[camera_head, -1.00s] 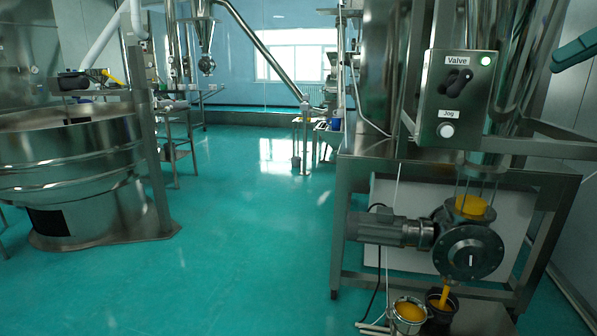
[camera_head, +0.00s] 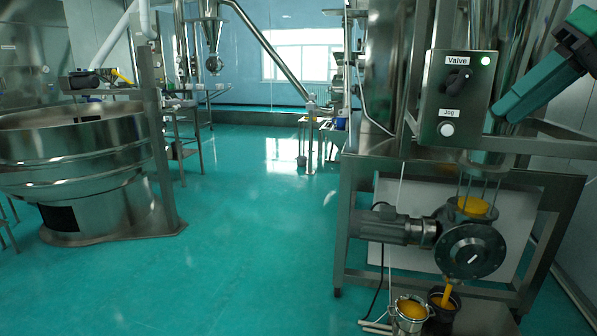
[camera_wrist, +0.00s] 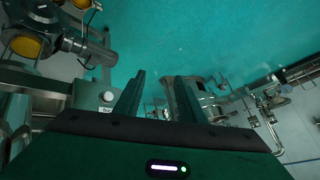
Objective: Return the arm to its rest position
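A green part of my arm (camera_head: 545,75) shows at the upper right in the head view, to the right of the control box. In the wrist view my gripper (camera_wrist: 158,88) has its two dark green fingers apart, with nothing visible between them. The box's jog button also shows in the wrist view (camera_wrist: 107,97), left of the fingers. My gripper appears clear of the box.
A rotary valve (camera_head: 470,250) pours yellow material into a dark bucket (camera_head: 443,306). A steel pot (camera_head: 411,311) with yellow material stands beside it. A steel frame (camera_head: 344,230) surrounds the valve. A round sieve (camera_head: 75,150) stands at left. The green floor (camera_head: 250,240) between is open.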

